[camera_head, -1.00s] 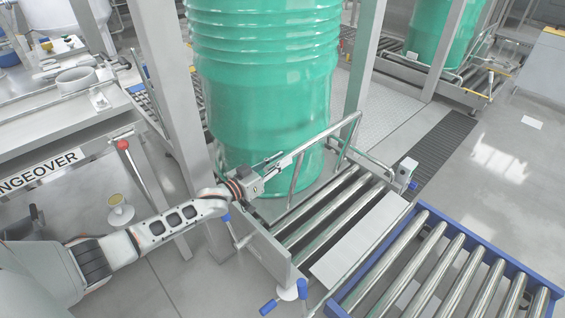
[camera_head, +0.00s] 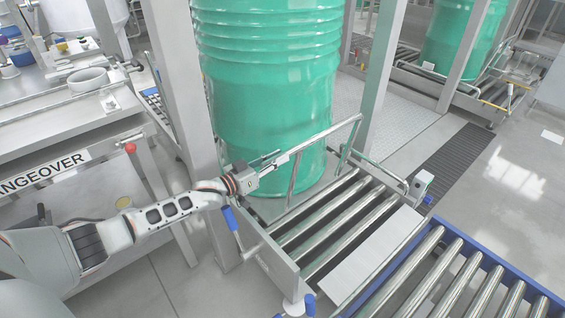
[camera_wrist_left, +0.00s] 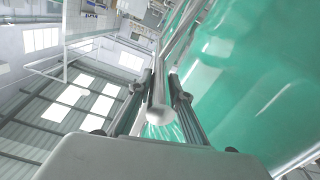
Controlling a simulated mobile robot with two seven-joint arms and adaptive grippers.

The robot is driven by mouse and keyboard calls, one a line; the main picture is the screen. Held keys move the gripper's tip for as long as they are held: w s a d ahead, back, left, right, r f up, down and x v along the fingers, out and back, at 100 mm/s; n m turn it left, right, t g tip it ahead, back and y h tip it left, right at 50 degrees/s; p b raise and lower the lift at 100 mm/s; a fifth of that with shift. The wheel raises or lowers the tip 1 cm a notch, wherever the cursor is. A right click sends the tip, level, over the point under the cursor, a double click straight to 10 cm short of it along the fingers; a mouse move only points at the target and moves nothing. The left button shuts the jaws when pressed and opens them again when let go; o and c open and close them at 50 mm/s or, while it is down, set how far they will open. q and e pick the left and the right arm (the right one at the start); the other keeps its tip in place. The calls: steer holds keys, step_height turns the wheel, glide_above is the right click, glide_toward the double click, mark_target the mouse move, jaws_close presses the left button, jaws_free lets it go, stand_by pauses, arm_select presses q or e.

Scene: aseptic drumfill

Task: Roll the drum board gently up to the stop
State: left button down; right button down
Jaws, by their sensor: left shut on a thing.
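A large green drum (camera_head: 268,95) stands upright on the drum board, a low grey plate (camera_head: 292,207) with a metal push rail (camera_head: 322,137), on a roller track. My left gripper (camera_head: 272,166) is shut on the rail at its left end, in front of the drum. In the left wrist view the rail (camera_wrist_left: 160,98) runs between the two fingers, with the green drum (camera_wrist_left: 250,70) close on the right. The far end of the board is hidden behind the drum, and I cannot make out the stop. My right gripper is not in view.
Bare rollers (camera_head: 340,220) and a pale flat plate (camera_head: 365,250) lie on the near side of the board. A blue-framed roller conveyor (camera_head: 455,275) adjoins them. Grey posts (camera_head: 180,80) stand beside the drum. A bench marked "CHANGEOVER" in part (camera_head: 75,125) is at left.

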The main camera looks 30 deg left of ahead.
arm_select(q)
steer(key=shift+w+a+f, duration=0.1)
steer(key=shift+a+f, duration=0.05)
steer(key=shift+a, duration=0.25)
steer(key=shift+w+a, duration=0.25)
steer(key=shift+a, duration=0.4)
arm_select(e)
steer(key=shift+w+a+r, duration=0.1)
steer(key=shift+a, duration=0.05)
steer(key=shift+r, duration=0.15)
arm_select(q)
steer(key=c, duration=1.8)
jaws_free()
steer(key=shift+c, duration=0.2)
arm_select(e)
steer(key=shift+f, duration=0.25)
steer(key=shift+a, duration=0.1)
arm_select(q)
steer(key=shift+r, duration=0.2)
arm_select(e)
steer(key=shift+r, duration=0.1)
